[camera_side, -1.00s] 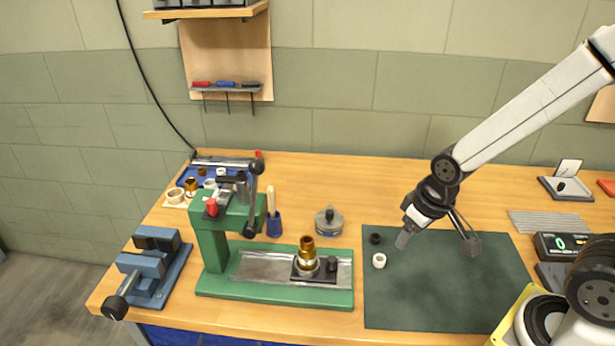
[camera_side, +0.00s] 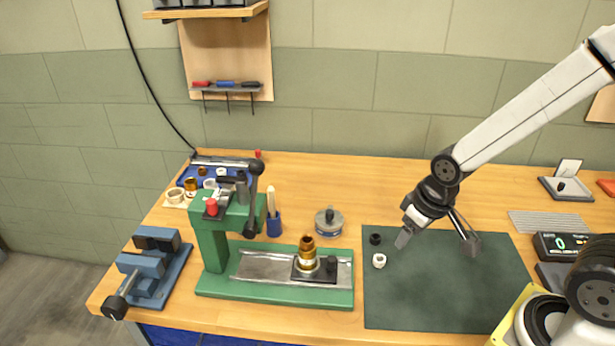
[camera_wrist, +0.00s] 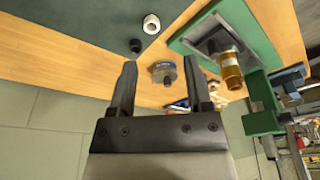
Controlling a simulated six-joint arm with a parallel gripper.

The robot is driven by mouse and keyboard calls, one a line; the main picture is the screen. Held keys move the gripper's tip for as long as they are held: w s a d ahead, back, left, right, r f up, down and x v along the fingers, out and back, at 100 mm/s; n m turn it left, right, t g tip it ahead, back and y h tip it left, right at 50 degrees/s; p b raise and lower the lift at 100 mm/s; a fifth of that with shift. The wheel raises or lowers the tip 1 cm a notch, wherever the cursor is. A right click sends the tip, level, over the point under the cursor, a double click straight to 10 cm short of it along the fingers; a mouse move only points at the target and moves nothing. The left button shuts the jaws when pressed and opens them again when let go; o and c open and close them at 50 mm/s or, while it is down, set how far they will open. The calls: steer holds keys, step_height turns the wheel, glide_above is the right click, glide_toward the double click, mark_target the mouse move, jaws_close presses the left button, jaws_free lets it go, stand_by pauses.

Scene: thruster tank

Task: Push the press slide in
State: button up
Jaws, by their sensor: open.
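The green press (camera_side: 211,244) stands left of centre on the bench, its lever with a black knob raised at the head. Its slide (camera_side: 319,269), a dark plate with a black knob, sits toward the right end of the grey rail, out from under the press head. A brass fitting (camera_side: 307,255) stands upright on the slide. It also shows in the wrist view (camera_wrist: 230,72). My gripper (camera_side: 435,242) is open and empty above the dark mat, to the right of the slide and apart from it. Its two fingers (camera_wrist: 160,85) show in the wrist view.
A black ring (camera_side: 375,238) and a white ring (camera_side: 379,261) lie on the dark mat (camera_side: 450,300) between my gripper and the press. A round tin (camera_side: 328,222) stands behind the slide. A blue vise (camera_side: 150,265) sits left of the press.

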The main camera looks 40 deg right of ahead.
steer(key=shift+o, duration=0.2)
steer(key=n+t+y, duration=0.4)
steer(key=n+y, duration=0.2)
steer(key=n, duration=0.3)
glide_toward(332, 258)
steer(key=shift+x, duration=1.15)
steer(key=shift+w+f, duration=0.1)
steer(key=shift+f, duration=0.05)
steer(key=shift+x, duration=3.7)
steer(key=shift+a, duration=0.1)
